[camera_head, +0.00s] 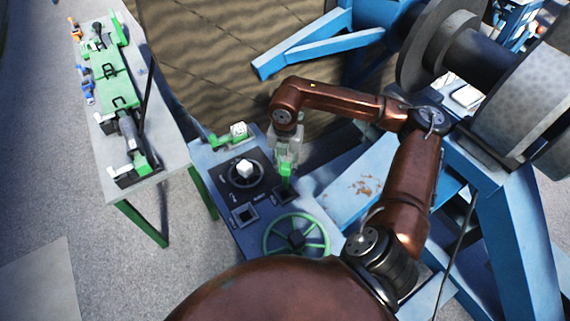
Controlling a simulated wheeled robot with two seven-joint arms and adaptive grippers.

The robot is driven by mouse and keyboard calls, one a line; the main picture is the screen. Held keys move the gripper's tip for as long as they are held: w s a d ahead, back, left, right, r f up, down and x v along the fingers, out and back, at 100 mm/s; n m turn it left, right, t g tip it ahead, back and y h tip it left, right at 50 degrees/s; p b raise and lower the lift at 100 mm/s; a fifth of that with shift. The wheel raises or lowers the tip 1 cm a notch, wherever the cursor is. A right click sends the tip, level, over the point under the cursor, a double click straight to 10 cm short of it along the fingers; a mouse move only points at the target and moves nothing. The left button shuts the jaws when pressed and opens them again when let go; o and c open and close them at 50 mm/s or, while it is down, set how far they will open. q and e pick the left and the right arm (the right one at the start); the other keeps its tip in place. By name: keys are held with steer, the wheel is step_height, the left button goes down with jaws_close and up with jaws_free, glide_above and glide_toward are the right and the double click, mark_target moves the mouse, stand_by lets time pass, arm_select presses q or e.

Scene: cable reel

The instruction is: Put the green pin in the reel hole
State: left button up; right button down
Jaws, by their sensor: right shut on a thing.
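The green pin (286,171) is a small bright green piece at the tip of my right gripper (286,158). The right gripper is shut on it, pointing down over the blue control panel's dark top. I cannot tell whether the pin touches the panel or hangs just above it. The cable reel (525,105) is large and grey, with round flanges and a dark core, at the upper right. My right gripper is well to its left. The reel hole cannot be made out. My left gripper is not in view.
The control panel (228,212) carries a white-knobbed dial (244,169), square sockets and a green handwheel (296,235). A table (160,140) with green tools stands at the left. Blue reel-stand beams (505,225) fill the right. Open floor lies at lower left.

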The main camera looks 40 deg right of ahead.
mark_target(285, 186)
steer(key=shift+f+b, duration=0.4)
steer(key=shift+f, duration=1.05)
steer(key=shift+f+b, duration=0.85)
steer(key=shift+f, duration=0.75)
steer(key=shift+f+b, duration=0.6)
steer(key=shift+f, duration=0.75)
arm_select(q)
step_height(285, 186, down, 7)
steer(key=b, duration=0.3)
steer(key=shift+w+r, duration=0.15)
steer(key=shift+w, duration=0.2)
arm_select(e)
steer(key=shift+f, duration=1.65)
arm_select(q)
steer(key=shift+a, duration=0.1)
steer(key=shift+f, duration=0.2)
arm_select(e)
steer(key=shift+a, duration=0.1)
steer(key=c, duration=1.5)
jaws_free()
steer(key=shift+s, duration=0.1)
